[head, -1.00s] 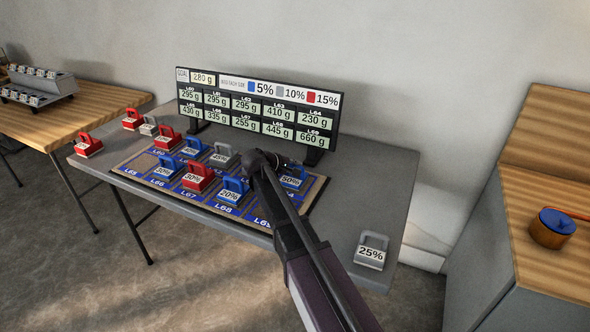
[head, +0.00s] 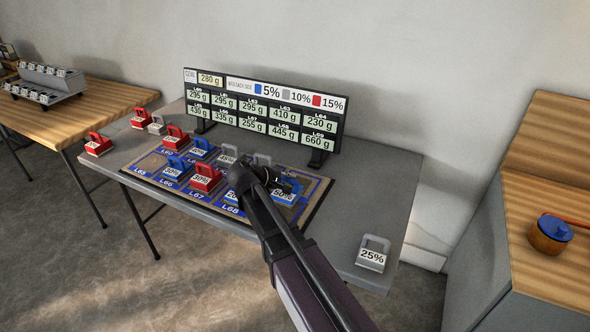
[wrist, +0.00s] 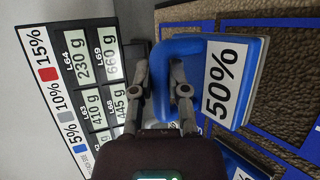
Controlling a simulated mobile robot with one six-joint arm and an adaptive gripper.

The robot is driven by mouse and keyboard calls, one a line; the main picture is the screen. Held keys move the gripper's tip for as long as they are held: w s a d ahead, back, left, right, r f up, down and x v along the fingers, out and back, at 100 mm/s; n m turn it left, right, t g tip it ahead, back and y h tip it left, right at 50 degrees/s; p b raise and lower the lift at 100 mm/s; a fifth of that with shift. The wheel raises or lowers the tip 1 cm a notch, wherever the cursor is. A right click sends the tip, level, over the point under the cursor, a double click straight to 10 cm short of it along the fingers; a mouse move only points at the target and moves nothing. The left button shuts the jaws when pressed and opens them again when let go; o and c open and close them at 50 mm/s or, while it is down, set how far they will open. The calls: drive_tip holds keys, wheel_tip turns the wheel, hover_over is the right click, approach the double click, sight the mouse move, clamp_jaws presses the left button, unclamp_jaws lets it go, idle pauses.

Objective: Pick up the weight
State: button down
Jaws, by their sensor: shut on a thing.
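A blue weight marked 50% (wrist: 221,83) fills the upper right of the wrist view, its blue handle running between my fingers. My gripper (wrist: 160,78) is shut on that handle. In the head view the blue weight (head: 287,193) shows just right of my gripper, over the right part of the mat, partly hidden by my arm. I cannot tell whether its base is clear of the mat.
Blue, red and grey weights stand close by on the mat (head: 318,197). A display board (head: 262,112) rises behind them. A grey 25% weight (head: 373,253) stands at the table's right corner, with bare tabletop around it.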

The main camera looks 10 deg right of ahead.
sight(295, 188)
drive_tip(key=shift+s+a+r, duration=0.1)
drive_tip(key=shift+s+a, duration=0.25)
drive_tip(key=shift+s, duration=0.3)
drive_tip(key=shift+s+a+r, duration=0.1)
drive_tip(key=shift+s+a, duration=0.3)
drive_tip(key=shift+s, duration=0.25)
drive_tip(key=shift+s+a+r, duration=0.1)
drive_tip(key=shift+s+a, duration=0.25)
drive_tip(key=shift+s, duration=0.3)
drive_tip(key=shift+f, duration=0.1)
